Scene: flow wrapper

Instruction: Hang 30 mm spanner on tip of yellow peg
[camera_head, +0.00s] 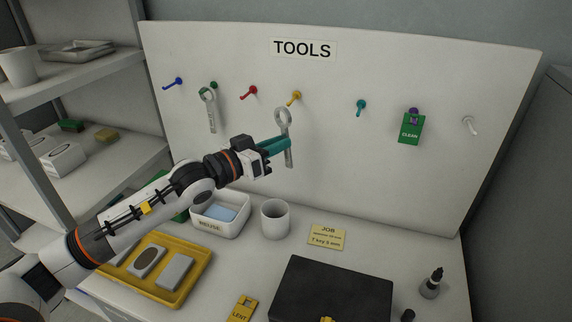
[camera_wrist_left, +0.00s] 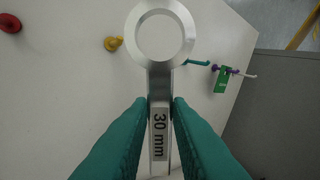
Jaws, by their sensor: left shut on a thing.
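My left gripper (camera_head: 275,147) has teal fingers and is shut on the handle of the 30 mm spanner (camera_head: 284,122). The spanner is held upright, ring end up, in front of the tool board. In the left wrist view the spanner (camera_wrist_left: 160,75) shows its "30 mm" label between the fingers (camera_wrist_left: 160,115). The yellow peg (camera_head: 294,97) is just above and right of the ring in the head view, and the ring is not around it. In the left wrist view the yellow peg (camera_wrist_left: 114,43) is left of the ring, apart from it. My right gripper is out of view.
The tool board (camera_head: 330,190) also has blue (camera_head: 173,83), red (camera_head: 249,92), teal (camera_head: 361,106) and white (camera_head: 469,125) pegs. Another spanner (camera_head: 210,112) hangs at the green peg. A green CLEAN tag (camera_head: 411,130) hangs at the purple peg. A white cup (camera_head: 275,219) and bin (camera_head: 220,217) stand below.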

